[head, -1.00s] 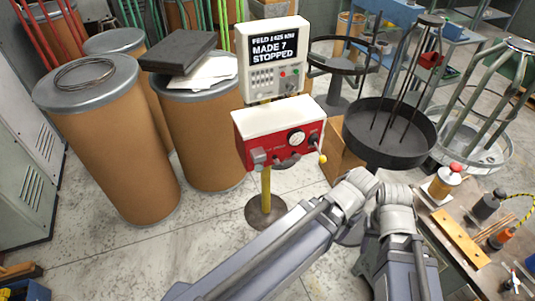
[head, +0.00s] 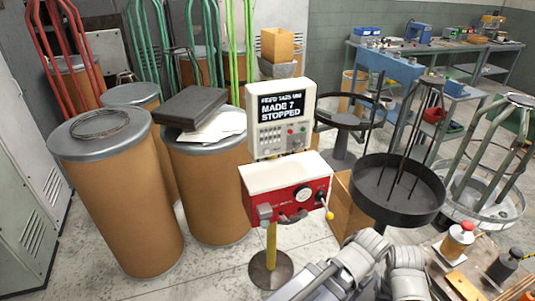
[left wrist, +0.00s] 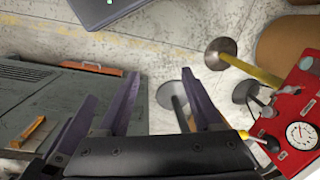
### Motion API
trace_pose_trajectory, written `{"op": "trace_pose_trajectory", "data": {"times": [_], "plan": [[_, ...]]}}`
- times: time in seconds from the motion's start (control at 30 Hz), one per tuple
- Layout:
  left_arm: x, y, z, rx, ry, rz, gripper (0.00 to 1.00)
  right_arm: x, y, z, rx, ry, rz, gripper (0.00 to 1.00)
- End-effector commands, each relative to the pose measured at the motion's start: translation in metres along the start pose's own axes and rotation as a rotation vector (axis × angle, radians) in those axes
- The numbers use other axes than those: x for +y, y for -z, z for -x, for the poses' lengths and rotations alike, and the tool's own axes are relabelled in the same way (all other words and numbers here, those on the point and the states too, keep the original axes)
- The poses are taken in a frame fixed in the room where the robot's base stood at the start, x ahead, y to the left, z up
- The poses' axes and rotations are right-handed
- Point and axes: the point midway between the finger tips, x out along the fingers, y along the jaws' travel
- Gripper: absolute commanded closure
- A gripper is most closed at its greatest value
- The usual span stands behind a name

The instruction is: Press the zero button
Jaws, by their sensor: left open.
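A white control box (head: 281,118) on a yellow post has a dark screen (head: 280,107) reading "MADE 7 STOPPED", a keypad (head: 271,138) and small red and green buttons (head: 296,130). Below it is a red panel (head: 284,199) with a round gauge and a lever with a yellow knob (head: 329,215). I cannot read which button is zero. In the left wrist view the red panel (left wrist: 290,110) is at the right edge. My left gripper (left wrist: 160,78) is open and empty, apart from the panel. In the head view my arms are at the bottom, grippers not visible.
Brown drums (head: 122,205) stand left of the post. A black round tray (head: 390,195) with upright rods and a wire basket stand (head: 490,200) are to the right. A workbench (head: 480,270) with tools is at lower right.

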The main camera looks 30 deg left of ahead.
Motion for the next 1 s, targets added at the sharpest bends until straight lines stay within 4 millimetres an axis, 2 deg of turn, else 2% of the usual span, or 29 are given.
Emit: {"op": "trace_pose_trajectory", "data": {"times": [0.07, 0.57, 1.0], "plan": [[0.0, 0.0, 0.0, 0.0, 0.0, 0.0, 0.43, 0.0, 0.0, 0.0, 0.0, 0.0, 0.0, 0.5], [0.0, 0.0, 0.0, 0.0, 0.0, 0.0, 0.99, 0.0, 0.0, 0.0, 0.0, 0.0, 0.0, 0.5], [0.0, 0.0, 0.0, 0.0, 0.0, 0.0, 1.0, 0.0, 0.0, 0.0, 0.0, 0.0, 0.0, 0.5]]}}
